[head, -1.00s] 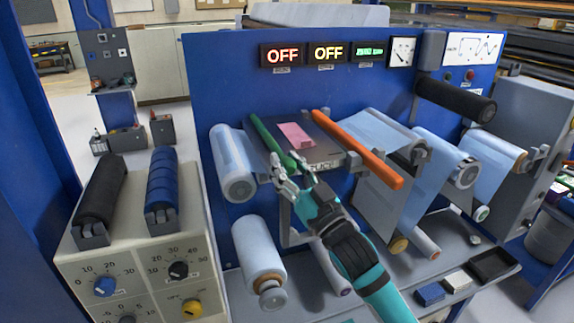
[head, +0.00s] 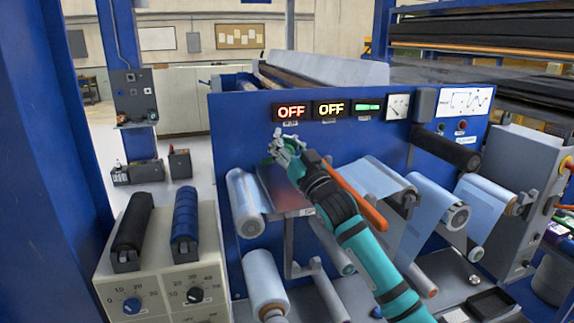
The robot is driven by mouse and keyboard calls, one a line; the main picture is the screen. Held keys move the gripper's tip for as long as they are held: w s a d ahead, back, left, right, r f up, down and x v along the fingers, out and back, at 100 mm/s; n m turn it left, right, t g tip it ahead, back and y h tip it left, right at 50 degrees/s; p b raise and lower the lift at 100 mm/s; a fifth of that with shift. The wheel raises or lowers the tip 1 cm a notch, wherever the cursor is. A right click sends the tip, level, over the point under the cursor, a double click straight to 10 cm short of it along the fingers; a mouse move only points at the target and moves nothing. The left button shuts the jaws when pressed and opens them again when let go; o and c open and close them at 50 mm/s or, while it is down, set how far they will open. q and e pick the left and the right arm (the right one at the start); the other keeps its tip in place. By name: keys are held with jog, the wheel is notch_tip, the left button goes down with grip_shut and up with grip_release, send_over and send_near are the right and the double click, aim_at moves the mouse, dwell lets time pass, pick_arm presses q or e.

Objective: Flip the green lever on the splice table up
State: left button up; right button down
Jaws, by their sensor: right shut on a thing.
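The splice table (head: 278,190) juts from the blue machine panel in the middle of the head view. My right gripper (head: 278,147) is above its left side, in front of the panel and just below the left OFF display. It is shut on the green lever (head: 267,160). Only a small green piece shows at the fingers; the hand hides the rest, and the lever seems raised from the table. The orange lever (head: 358,198) still lies low along the table's right side, partly behind my arm. The pink piece on the table is hidden now. My left gripper is out of view.
Film rolls flank the table: a pale blue one (head: 244,203) on the left and film-covered rollers (head: 432,200) on the right. A control box with knobs (head: 160,285) stands at the lower left.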

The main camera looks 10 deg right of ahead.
jog(key=r, duration=0.1)
jog(key=w+r, duration=0.1)
jog(key=r, duration=0.1)
jog(key=shift+w+d+r+p, duration=0.15)
jog(key=shift+r+p, duration=0.15)
jog(key=shift+p, duration=0.1)
jog(key=shift+w+r, duration=0.1)
jog(key=shift+w, duration=0.15)
jog(key=shift+w+f, duration=0.25)
jog(key=shift+s, duration=0.1)
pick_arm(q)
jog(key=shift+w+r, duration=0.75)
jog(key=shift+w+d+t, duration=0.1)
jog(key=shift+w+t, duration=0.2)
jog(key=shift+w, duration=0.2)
pick_arm(e)
jog(key=c, duration=0.9)
grip_release()
